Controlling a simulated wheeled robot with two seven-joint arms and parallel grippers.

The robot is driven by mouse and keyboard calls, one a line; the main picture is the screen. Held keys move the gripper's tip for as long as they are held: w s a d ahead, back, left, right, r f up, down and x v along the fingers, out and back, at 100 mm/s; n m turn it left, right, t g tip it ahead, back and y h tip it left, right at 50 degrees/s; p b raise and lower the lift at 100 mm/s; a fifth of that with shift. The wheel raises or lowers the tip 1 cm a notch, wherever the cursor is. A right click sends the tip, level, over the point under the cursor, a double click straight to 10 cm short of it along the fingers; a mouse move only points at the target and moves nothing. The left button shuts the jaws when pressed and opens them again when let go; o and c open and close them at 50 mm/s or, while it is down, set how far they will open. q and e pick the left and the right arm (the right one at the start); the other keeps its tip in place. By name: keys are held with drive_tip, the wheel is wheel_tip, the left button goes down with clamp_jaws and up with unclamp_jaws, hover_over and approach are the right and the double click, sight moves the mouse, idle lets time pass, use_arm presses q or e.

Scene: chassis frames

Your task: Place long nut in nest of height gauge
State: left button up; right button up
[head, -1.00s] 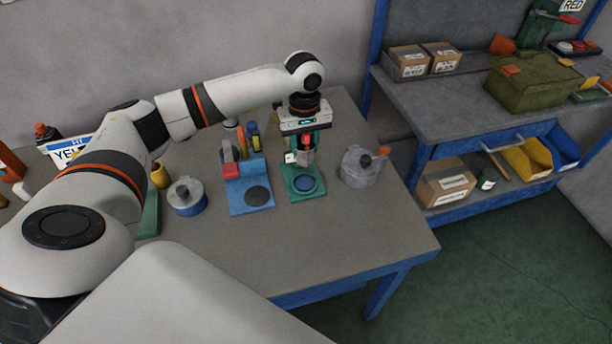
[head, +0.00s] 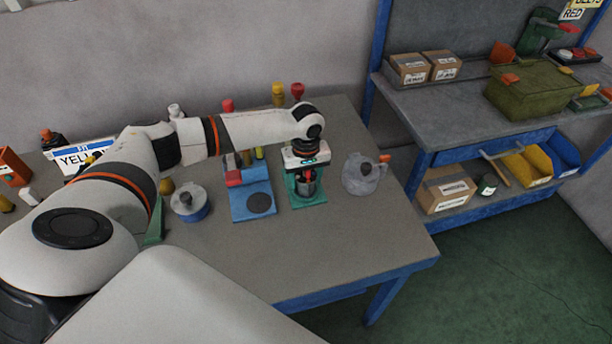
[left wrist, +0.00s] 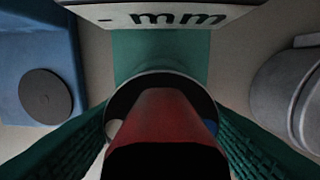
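My left gripper (head: 306,190) is down over the height gauge, whose green base (head: 310,202) shows around it. A grey metal cylinder, seemingly the long nut (head: 308,186), stands upright between the fingers, at the nest. In the left wrist view the dark green ribbed fingers flank its round metal rim (left wrist: 160,76) and seem to touch it on both sides. A dark red tapered piece (left wrist: 160,120) covers the middle; I cannot tell what it is. The gauge's white "mm" panel (left wrist: 165,14) is at the top. The nest is hidden, so seating cannot be judged. My right gripper is out of view.
A blue fixture (head: 250,195) with a dark disc stands left of the gauge. A grey lidded pot (head: 362,176) is close on its right, a blue-grey pot (head: 189,203) farther left. Red and yellow-topped items (head: 278,95) stand behind my arm. The table front is clear.

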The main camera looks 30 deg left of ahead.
use_arm(q)
wheel_tip(320, 180, up, 12)
drive_tip(key=shift+r+b, duration=0.1)
drive_tip(key=shift+b, duration=1)
